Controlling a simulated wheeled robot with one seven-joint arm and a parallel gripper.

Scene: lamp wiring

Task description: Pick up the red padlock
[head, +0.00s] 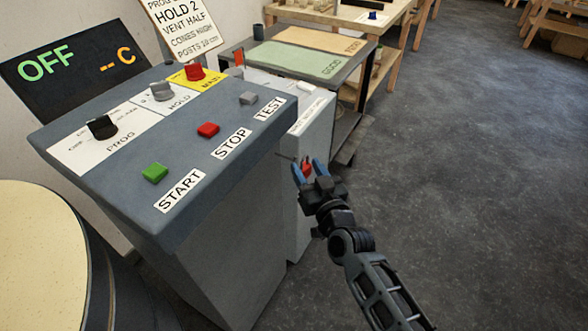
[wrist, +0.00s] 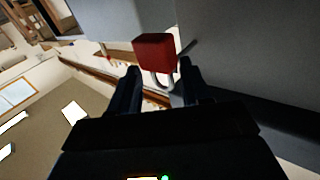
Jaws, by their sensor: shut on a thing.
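The red padlock (wrist: 154,52) shows in the wrist view just beyond my fingertips, with its metal shackle (wrist: 162,80) toward my gripper. My gripper (wrist: 158,82) is shut on the padlock, with the shackle between the two dark fingers. In the head view my gripper (head: 310,168) has blue fingertips and is beside the right side of the grey console. There the padlock (head: 306,167) is a small red patch between the fingers, partly hidden by them. A thin rod or pin shows beside the padlock in the wrist view.
The grey control console (head: 225,235) stands left of my gripper, with START, STOP and TEST buttons and several knobs. A lower white-topped cabinet (head: 312,125) is behind it. A bench with GOOD and orange mats (head: 300,60) stands farther back. Open floor (head: 480,170) lies to the right.

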